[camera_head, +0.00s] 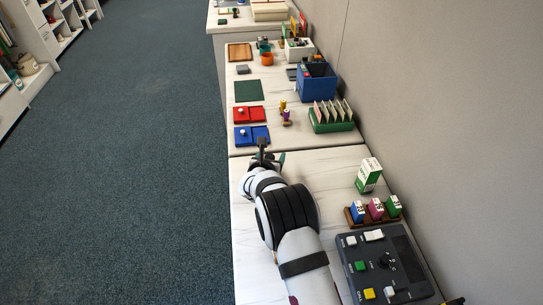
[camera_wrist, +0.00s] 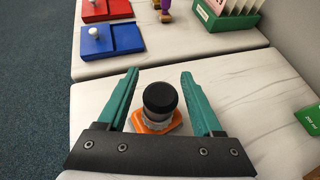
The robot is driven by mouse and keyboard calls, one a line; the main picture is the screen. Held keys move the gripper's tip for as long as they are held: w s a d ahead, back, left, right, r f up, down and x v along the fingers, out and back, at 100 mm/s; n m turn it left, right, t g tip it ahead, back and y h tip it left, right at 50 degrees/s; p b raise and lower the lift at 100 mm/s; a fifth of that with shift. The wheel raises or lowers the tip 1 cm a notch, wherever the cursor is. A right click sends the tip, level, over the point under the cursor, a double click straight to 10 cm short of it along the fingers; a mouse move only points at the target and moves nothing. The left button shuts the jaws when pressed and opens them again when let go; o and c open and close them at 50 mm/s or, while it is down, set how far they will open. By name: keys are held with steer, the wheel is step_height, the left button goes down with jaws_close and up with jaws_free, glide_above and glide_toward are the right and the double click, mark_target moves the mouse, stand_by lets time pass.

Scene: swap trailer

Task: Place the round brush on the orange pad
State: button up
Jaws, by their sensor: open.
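In the wrist view a round thing with a black knob top, which looks like the round brush (camera_wrist: 160,97), stands upright with a pale grey lower part. Under it shows the orange pad (camera_wrist: 139,127), mostly covered, with its edges out on both sides. My gripper (camera_wrist: 160,72) is open, its two teal fingers on the left and right of the brush with gaps between. In the head view my gripper (camera_head: 267,157) is at the far end of the near table, and my arm hides the pad there.
Beyond the table seam are a blue tray (camera_head: 251,137) and a red tray (camera_head: 249,114), each with a white knob. A green card box (camera_head: 332,121) is at back right. A green-white carton (camera_head: 369,175), small coloured blocks (camera_head: 376,208) and a dark control panel (camera_head: 387,265) line the right.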

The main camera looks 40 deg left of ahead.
steer(key=shift+r, duration=0.15)
steer(key=v, duration=1.2)
steer(key=w+d+r+m+h, duration=0.2)
steer(key=d+r+m, duration=0.15)
steer(key=d, duration=0.25)
steer(key=w+d+r+m+t+h, duration=0.1)
steer(key=w+d+r+m+h, duration=0.15)
steer(key=d+m, duration=0.35)
steer(key=w+d+r+m+h, duration=0.2)
steer(key=w+d+r+m, duration=0.1)
steer(key=d, duration=0.4)
steer(key=s+d+r+m+g+h, duration=0.2)
steer(key=s+d+m+g+h, duration=0.15)
steer(key=d+m, duration=0.55)
steer(key=s+d+r+m+g+h, duration=0.1)
steer(key=s+d+m+g+h, duration=0.3)
steer(key=d, duration=0.9)
steer(key=s+d+m+g+y, duration=0.25)
steer(key=s+d+m, duration=0.25)
steer(key=s+m, duration=0.45)
steer(key=s+a+m+g+y, duration=0.1)
steer(key=s+a+m+y, duration=0.2)
steer(key=s+m, duration=0.3)
steer(key=s+a+m+g+y, duration=0.1)
steer(key=s+a+m+y, duration=0.2)
steer(key=s+m+y, duration=0.2)
steer(key=s, duration=0.3)
steer(key=shift+s+f+m, duration=0.15)
steer(key=shift+f+m, duration=0.25)
